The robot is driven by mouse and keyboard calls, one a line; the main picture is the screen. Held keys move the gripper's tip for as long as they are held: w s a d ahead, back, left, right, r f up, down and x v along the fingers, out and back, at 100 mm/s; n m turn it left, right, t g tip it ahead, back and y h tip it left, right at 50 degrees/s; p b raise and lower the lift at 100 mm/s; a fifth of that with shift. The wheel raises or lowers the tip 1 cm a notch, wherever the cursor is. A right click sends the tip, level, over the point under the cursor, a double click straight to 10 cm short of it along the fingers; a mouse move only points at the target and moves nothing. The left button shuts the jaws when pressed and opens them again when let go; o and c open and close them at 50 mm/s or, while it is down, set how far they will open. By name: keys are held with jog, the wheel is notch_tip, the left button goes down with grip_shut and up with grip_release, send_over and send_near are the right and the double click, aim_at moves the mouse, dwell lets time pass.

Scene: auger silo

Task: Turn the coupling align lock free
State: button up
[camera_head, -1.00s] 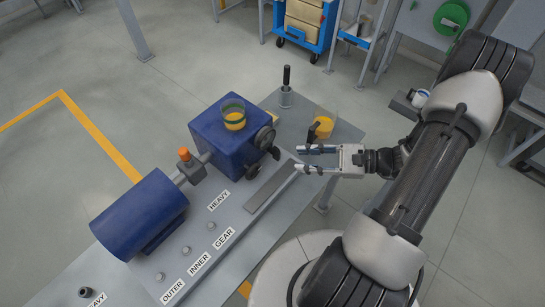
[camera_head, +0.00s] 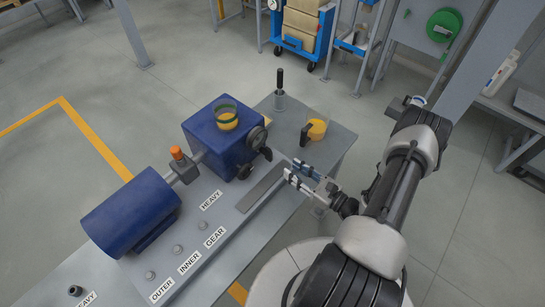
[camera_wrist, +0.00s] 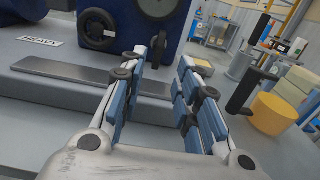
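The blue motor (camera_head: 130,212) and blue gearbox (camera_head: 215,140) stand on the grey bench. A grey coupling block with an orange cap (camera_head: 178,154) sits between them on the shaft. It looks like the coupling align lock, but no label confirms this. Dark round knobs (camera_head: 257,138) are on the gearbox's near-right side; one knob (camera_wrist: 97,28) shows in the wrist view. My gripper (camera_head: 300,174) is open and empty, right of the gearbox, near the end of a flat grey bar (camera_head: 262,188). In the wrist view, my fingers (camera_wrist: 164,80) stand apart with nothing between them. The coupling is not seen there.
A yellow cylinder with a dark handle (camera_head: 317,128) and an upright black-handled tool (camera_head: 280,88) stand on the bench's far right. A yellow-and-green ringed cup (camera_head: 227,117) tops the gearbox. Labels (camera_head: 189,262) and bolts line the front. A blue cart (camera_head: 300,30) stands behind.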

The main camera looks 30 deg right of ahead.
aim_at(266, 153)
jog(key=b+x, duration=0.1)
jog(key=x, duration=0.9)
jog(key=shift+s, duration=0.1)
grip_shut()
